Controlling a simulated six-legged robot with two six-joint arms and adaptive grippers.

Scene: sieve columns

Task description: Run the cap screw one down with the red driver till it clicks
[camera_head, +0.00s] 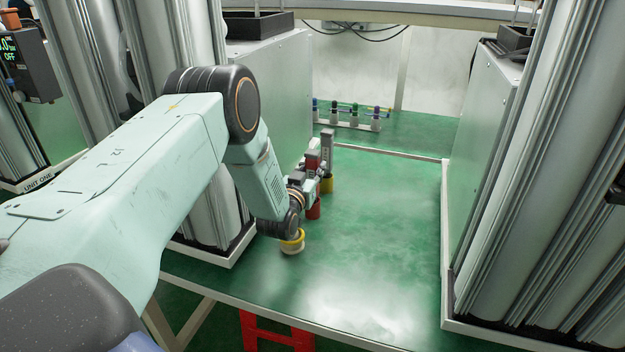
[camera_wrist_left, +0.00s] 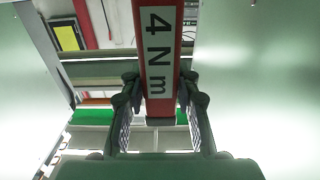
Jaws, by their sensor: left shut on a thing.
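My left gripper (camera_wrist_left: 160,88) has its two dark fingers on either side of the red driver (camera_wrist_left: 161,60) in the left wrist view. The driver carries a pale label reading "4 Nm". In the head view my left arm comes in from the left, and the left gripper (camera_head: 305,180) is small beside the left column, with red parts of the driver (camera_head: 313,161) at it. It is shut on the driver. The driver's tip is hidden or too small to make out. I cannot pick out cap screw one in either view. My right gripper is not in view.
A rack (camera_head: 345,121) of several coloured-ended tools stands at the back of the green surface (camera_head: 380,250). Silver columns stand left and right (camera_head: 530,170). A yellow-ringed pale piece (camera_head: 292,243) lies below my left wrist. A red stand (camera_head: 275,332) is under the front edge. The middle is clear.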

